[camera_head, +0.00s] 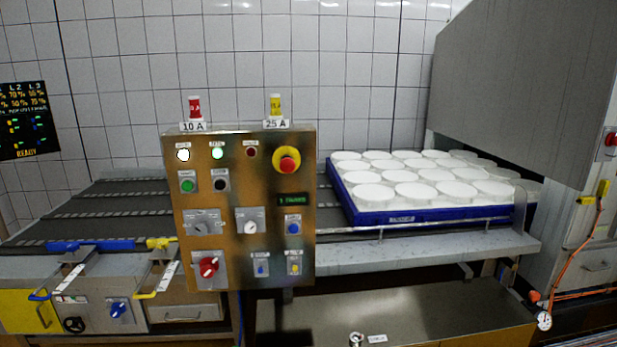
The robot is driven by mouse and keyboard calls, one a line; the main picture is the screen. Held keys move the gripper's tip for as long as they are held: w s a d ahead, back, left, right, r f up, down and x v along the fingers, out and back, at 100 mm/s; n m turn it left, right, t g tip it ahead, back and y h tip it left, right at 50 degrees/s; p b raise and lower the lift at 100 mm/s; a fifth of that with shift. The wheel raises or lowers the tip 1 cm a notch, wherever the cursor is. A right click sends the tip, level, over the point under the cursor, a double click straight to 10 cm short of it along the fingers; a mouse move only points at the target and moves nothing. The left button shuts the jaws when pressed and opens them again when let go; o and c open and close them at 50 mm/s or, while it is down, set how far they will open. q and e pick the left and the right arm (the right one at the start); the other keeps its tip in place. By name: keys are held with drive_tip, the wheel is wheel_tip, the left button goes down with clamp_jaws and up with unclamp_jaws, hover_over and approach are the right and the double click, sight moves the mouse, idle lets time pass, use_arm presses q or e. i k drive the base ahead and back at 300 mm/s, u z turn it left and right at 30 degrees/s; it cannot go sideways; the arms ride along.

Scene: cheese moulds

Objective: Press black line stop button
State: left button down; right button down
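The black line stop button (221,185) sits on the brass-coloured control panel (240,245), in a light square housing. It is just right of a green button (187,186) and below a lit green lamp (217,153). A large red emergency button (287,160) on a yellow ring is at the panel's upper right. Labels near the buttons are too small to read surely. Neither of my grippers shows in the head view, so I cannot see their position or state.
A blue tray (430,215) of white round moulds stands on the conveyor to the right of the panel. Lower on the panel are a red rotary switch (208,267) and blue buttons. A large grey machine (530,90) stands at the right. Nothing blocks the panel's front.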

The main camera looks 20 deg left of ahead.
sight(220, 184)
drive_tip(key=z, duration=0.35)
drive_tip(key=i, duration=0.8)
drive_tip(key=u, duration=0.75)
drive_tip(key=i, duration=0.55)
drive_tip(key=u, duration=0.65)
